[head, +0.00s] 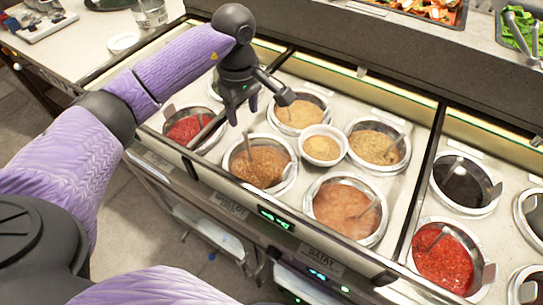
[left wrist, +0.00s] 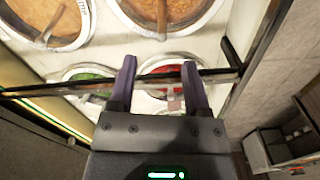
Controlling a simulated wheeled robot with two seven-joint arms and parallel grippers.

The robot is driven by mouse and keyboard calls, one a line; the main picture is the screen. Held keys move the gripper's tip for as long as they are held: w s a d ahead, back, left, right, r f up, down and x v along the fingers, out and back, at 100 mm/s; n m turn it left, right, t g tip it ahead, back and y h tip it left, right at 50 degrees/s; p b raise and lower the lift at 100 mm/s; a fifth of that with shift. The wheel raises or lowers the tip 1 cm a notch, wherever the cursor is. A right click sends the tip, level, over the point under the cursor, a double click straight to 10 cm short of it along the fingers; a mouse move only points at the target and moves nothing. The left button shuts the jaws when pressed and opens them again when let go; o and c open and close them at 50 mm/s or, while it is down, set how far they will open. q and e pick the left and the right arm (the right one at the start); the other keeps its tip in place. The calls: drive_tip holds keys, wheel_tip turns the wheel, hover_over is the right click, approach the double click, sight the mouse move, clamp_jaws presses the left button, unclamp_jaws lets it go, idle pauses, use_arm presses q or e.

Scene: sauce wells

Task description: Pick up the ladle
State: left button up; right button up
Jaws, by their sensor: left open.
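My left gripper (head: 238,112) points down with its fingers apart, above the counter between the left red sauce well and the brown grainy sauce well. In the left wrist view its fingers (left wrist: 160,82) are open, with no ladle clearly held between them. Several wells hold ladles; I cannot tell which one the task means. The nearest is the ladle (head: 248,148) standing tilted in the brown grainy sauce (head: 262,170), just below and right of the fingers. Another ladle handle (head: 200,120) shows in the red sauce well (head: 185,130). My right gripper is out of view.
A small bowl of tan powder (head: 321,148) sits between the wells. An orange-brown sauce well (head: 343,212) is in front, and a bright red one (head: 441,262) is at right. A dark divider bar (head: 408,220) separates the counter sections. A raised ledge (head: 330,45) runs behind.

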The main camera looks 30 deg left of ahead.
use_arm(q)
drive_tip(key=b, duration=0.2)
hover_over(247, 147)
drive_tip(key=f, duration=0.5)
drive_tip(key=shift+w+a+f, duration=0.1)
drive_tip(key=shift+w+a, duration=0.15)
wheel_tip(247, 147, down, 4)
drive_tip(key=shift+w+f+b, duration=0.15)
drive_tip(key=shift+f+b, duration=0.1)
drive_tip(key=shift+b, duration=0.3)
drive_tip(key=shift+f, duration=0.1)
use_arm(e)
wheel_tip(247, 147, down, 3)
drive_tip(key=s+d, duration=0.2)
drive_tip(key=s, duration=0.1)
use_arm(q)
clamp_jaws()
drive_tip(key=shift+r, duration=0.25)
wheel_tip(247, 147, up, 9)
drive_tip(key=p, duration=0.3)
drive_tip(key=shift+r, duration=0.4)
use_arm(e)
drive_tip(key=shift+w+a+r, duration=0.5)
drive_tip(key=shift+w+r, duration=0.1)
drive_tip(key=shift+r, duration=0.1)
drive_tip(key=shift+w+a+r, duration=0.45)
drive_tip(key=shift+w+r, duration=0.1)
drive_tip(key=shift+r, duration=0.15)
